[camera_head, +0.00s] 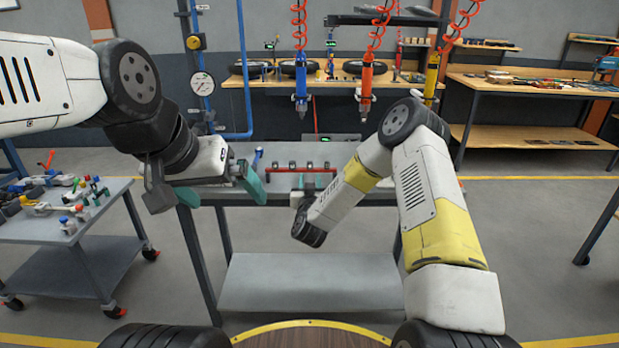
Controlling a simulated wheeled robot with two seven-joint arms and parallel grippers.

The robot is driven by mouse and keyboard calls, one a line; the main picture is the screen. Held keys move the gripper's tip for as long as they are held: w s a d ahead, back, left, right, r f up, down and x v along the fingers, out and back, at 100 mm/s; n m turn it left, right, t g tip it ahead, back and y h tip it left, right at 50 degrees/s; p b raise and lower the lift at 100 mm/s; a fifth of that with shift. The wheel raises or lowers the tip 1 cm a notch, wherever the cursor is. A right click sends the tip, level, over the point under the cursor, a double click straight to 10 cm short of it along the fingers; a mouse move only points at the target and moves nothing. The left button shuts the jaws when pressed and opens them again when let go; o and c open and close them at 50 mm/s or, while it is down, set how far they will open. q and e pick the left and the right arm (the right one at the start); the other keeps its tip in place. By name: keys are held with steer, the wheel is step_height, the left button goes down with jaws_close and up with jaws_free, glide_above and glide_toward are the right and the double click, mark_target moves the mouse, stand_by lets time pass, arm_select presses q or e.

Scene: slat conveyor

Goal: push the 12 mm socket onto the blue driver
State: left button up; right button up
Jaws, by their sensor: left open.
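The blue driver (300,88) hangs nose down from a red coiled hose above the grey bench. Several small dark sockets stand in a row on a red rail (283,170) on the bench; size marks are too small to read, so I cannot tell which is the 12 mm one. My left gripper (222,190) is open, its teal fingers apart, at the bench's left side, left of the rail. No socket shows between its fingers. My right arm is folded in front of the bench's right part; its gripper (299,195) is mostly hidden behind the wrist, fingers not visible.
An orange driver (366,88) and a yellow driver (431,75) hang to the right of the blue one. A small blue-topped item (257,157) stands on the bench (285,152) near my left gripper. A cluttered cart (45,228) stands at the left. A pressure gauge (202,83) and blue pipe stand behind.

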mark_target(310, 166)
steer(key=shift+w, duration=4.5)
steer(key=shift+c, duration=0.5)
jaws_close()
steer(key=shift+r, duration=1.5)
